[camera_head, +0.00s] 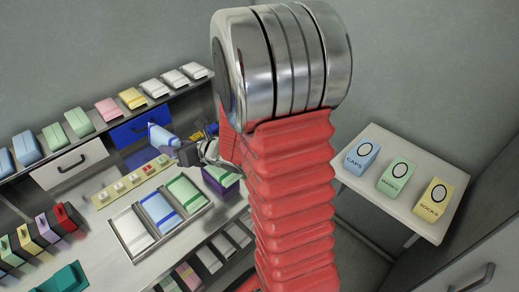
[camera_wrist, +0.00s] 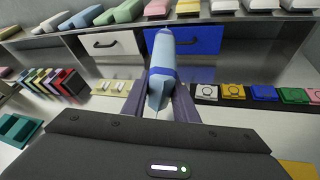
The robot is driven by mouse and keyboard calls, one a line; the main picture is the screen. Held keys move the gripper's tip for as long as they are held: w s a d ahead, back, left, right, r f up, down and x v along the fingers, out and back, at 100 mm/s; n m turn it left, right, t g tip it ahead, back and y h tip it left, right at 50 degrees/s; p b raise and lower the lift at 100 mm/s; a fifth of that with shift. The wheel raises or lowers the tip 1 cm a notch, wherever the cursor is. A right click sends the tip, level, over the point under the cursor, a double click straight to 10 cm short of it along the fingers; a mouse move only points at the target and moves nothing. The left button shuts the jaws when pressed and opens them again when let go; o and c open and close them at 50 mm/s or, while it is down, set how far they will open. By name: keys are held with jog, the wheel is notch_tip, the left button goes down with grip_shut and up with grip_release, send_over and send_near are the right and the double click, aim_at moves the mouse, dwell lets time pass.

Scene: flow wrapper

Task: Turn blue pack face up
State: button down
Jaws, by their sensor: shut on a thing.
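The blue pack (camera_head: 158,136) is light blue with a darker blue band. In the wrist view the blue pack (camera_wrist: 161,58) stands tilted on edge between the two dark fingers of my gripper (camera_wrist: 161,98), which is shut on it. In the head view my gripper (camera_head: 178,150) holds it in front of the blue drawer, near the back of the worktop; whether it touches the worktop I cannot tell. Its printed face cannot be made out. Another blue pack (camera_head: 160,211) lies in a tray between a white pack (camera_head: 132,229) and a green pack (camera_head: 186,192).
A shelf above holds several coloured packs. Below it are a white drawer (camera_head: 69,164) and a blue drawer (camera_head: 132,130). A strip with several buttons (camera_head: 132,179) lies before them. Coloured boxes and a teal block (camera_head: 64,279) stand left. A side table (camera_head: 395,214) bears labelled packs.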

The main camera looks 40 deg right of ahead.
jog(key=s+d+m, duration=0.1)
jog(key=d+m, duration=0.1)
jog(key=d, duration=0.2)
jog(key=s+d+f+m+t+y, duration=0.1)
jog(key=s+d+m, duration=0.1)
jog(key=d+m, duration=0.1)
jog(key=s+d+m, duration=0.2)
jog(key=d, duration=0.2)
jog(key=shift+s+d+f+y, duration=0.2)
jog(key=shift+d+f+y, duration=0.05)
jog(key=shift+d+y, duration=0.05)
jog(key=s+d+m+t+y, duration=0.1)
jog(key=s+d+m+t, duration=0.1)
jog(key=s+d+m, duration=0.4)
jog(key=s+d, duration=0.2)
jog(key=s, duration=0.3)
jog(key=shift+s+f+y, duration=0.3)
jog(key=shift+f, duration=0.05)
jog(key=shift+d+f, duration=0.1)
jog(key=shift+f, duration=0.05)
